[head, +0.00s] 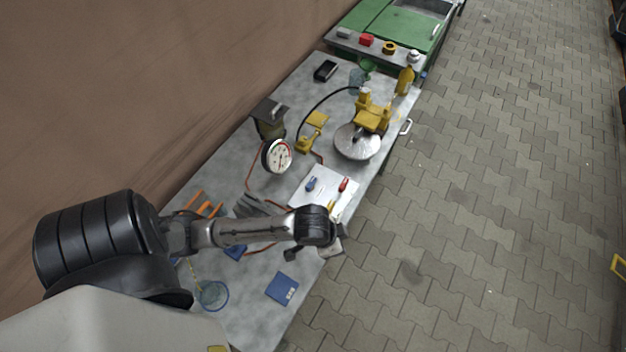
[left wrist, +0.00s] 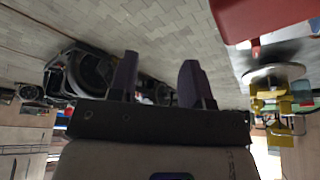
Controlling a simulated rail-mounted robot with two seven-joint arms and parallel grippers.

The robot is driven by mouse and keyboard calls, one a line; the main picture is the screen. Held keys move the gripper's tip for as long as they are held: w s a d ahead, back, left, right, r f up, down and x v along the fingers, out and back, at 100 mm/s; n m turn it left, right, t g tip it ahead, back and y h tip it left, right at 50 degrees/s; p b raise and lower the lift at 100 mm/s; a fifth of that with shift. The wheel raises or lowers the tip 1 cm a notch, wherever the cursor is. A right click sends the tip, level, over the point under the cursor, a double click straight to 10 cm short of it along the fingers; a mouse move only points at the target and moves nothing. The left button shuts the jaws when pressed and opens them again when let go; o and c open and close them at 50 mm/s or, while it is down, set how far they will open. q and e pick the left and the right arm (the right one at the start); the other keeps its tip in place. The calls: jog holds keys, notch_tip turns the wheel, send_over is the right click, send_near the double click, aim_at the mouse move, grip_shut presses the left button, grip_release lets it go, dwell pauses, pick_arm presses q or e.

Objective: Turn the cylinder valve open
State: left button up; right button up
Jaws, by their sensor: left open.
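I cannot make out for certain which part is the cylinder valve. A yellow assembly (head: 371,117) stands on a round silver disc (head: 357,143) on the bench, with a black hose running to a yellow block (head: 307,141). A white dial gauge (head: 277,156) stands by a dark olive body (head: 269,124). My left gripper (head: 338,236) is over the bench's right edge, on the near side of the assembly, and small in the head view. In the left wrist view its two fingers (left wrist: 160,80) are apart and empty, with the yellow assembly (left wrist: 271,106) at the right. My right gripper is not in view.
A green cabinet (head: 398,32) is at the far end. A brown wall runs along the left. The paved floor (head: 480,200) at right is open.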

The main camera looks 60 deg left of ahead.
pick_arm(q)
jog(key=w+a+f+n+g+p, duration=0.1)
jog(key=w+a+f+n+g, duration=0.25)
jog(key=a, duration=0.65)
notch_tip(320, 180, up, 2)
jog(key=n+y, duration=0.1)
jog(key=n, duration=0.5)
send_over(311, 182)
jog(key=shift+g, duration=0.35)
notch_tip(311, 182, down, 12)
jog(key=shift+f+b, duration=0.25)
jog(key=shift+b, duration=0.1)
grip_shut()
